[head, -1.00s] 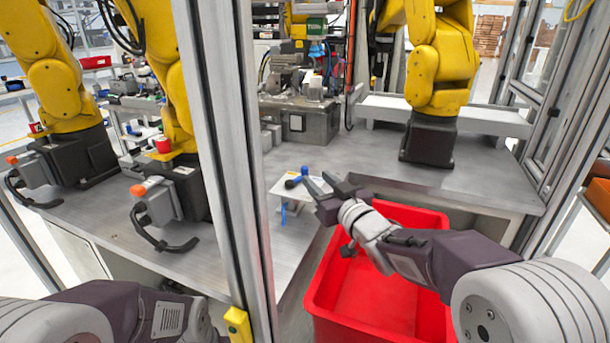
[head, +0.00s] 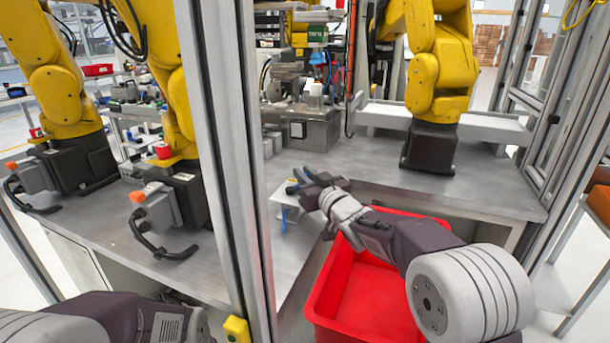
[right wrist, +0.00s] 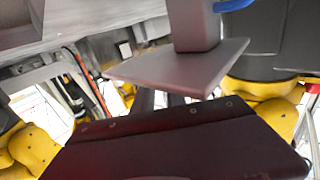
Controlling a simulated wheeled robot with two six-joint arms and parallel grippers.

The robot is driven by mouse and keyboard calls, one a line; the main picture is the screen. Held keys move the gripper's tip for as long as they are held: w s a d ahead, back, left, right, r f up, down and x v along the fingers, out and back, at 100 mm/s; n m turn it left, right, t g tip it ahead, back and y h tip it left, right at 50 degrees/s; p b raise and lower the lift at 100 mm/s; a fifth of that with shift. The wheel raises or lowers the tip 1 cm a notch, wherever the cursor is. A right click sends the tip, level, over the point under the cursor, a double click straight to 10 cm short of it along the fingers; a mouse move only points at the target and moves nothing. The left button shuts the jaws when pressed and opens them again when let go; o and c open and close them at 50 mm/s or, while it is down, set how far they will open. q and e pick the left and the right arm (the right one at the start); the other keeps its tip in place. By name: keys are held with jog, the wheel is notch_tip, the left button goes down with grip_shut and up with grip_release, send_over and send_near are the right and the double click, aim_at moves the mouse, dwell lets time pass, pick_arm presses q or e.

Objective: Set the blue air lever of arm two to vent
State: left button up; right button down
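No arm number is readable.
A red bin (head: 365,290) stands below my right arm. A metal post (head: 222,150) rises left of the plate. Yellow robot arms stand at left (head: 160,60) and right (head: 437,70).

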jog(key=shift+r+p, duration=0.15)
jog(key=shift+p, duration=0.15)
jog(key=n+g+y+p, duration=0.1)
jog(key=p, duration=0.1)
jog(key=n+g+y+p, duration=0.1)
jog(key=p, duration=0.2)
jog(key=w+a+n+y+p, duration=0.1)
jog(key=y+p, duration=0.1)
jog(key=p, duration=0.1)
jog(key=shift+r+g, duration=0.2)
jog(key=shift+g, duration=0.2)
jog(key=y+b, duration=0.1)
jog(key=b, duration=0.1)
jog(key=f+n+g+y+b, duration=0.1)
jog(key=b, duration=0.1)
jog(key=shift+w+a+f+n, duration=0.1)
jog(key=shift+a+n, duration=0.2)
jog(key=shift+a, duration=0.05)
jog(key=shift+r+g+b, duration=0.2)
jog(key=shift+g+b, duration=0.2)
jog(key=shift+b, duration=0.05)
jog(key=shift+r, duration=0.1)
jog(key=c, duration=1.4)
grip_release()
jog(key=shift+o, duration=0.2)
